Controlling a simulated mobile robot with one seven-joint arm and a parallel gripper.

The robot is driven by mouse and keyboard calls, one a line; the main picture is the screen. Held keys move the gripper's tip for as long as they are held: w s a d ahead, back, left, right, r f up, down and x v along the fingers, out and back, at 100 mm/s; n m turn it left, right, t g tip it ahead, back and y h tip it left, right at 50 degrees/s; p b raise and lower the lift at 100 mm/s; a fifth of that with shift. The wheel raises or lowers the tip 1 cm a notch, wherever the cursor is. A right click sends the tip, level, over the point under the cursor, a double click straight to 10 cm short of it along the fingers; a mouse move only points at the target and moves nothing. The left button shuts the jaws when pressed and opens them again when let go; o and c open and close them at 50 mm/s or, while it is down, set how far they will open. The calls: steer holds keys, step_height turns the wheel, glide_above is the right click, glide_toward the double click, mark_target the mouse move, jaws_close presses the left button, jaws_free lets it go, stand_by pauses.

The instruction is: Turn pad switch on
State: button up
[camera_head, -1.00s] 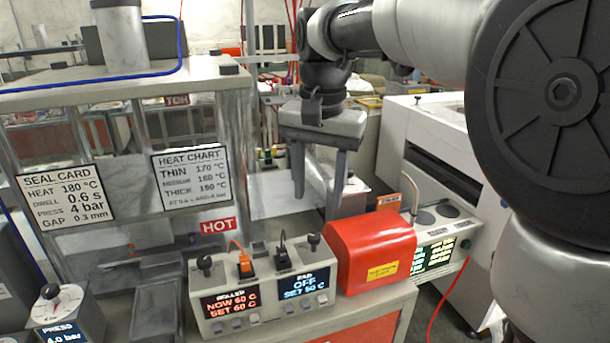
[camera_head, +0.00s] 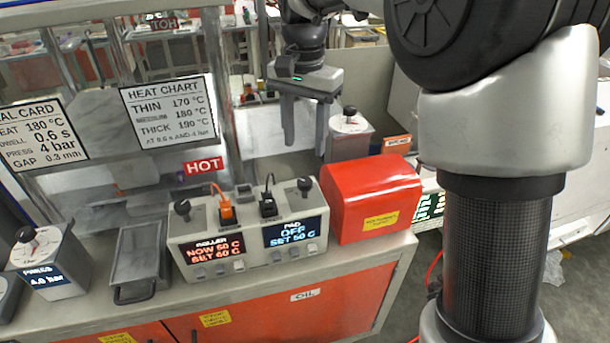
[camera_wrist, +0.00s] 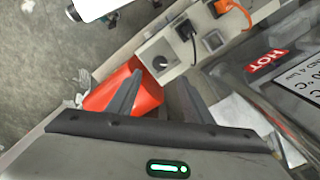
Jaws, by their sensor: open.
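The control box (camera_head: 250,250) stands on the bench, with a roller display reading NOW 60 C, SET 60 C and a pad display (camera_head: 294,232) reading OFF, SET 50 C. On its top, the pad side has a black knob (camera_head: 304,187) and a black plug with a cable (camera_head: 268,205). In the wrist view the knob (camera_wrist: 160,63) and black plug (camera_wrist: 185,30) also show. I cannot tell which control is the pad switch. My gripper (camera_head: 304,148) is open and empty, pointing down above and behind the box's right end; its fingers show in the wrist view (camera_wrist: 160,80).
A red cover (camera_head: 372,195) sits close on the box's right. An orange plug (camera_head: 226,212) and roller knob (camera_head: 182,208) stand on the left half. A grey tray (camera_head: 138,262) and press control (camera_head: 50,262) lie left. A HOT sign (camera_head: 203,166) marks the press behind.

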mark_target(305, 181)
step_height(305, 181, down, 10)
steer(key=shift+f, duration=0.1)
stand_by(0.4)
steer(key=c, duration=1.1)
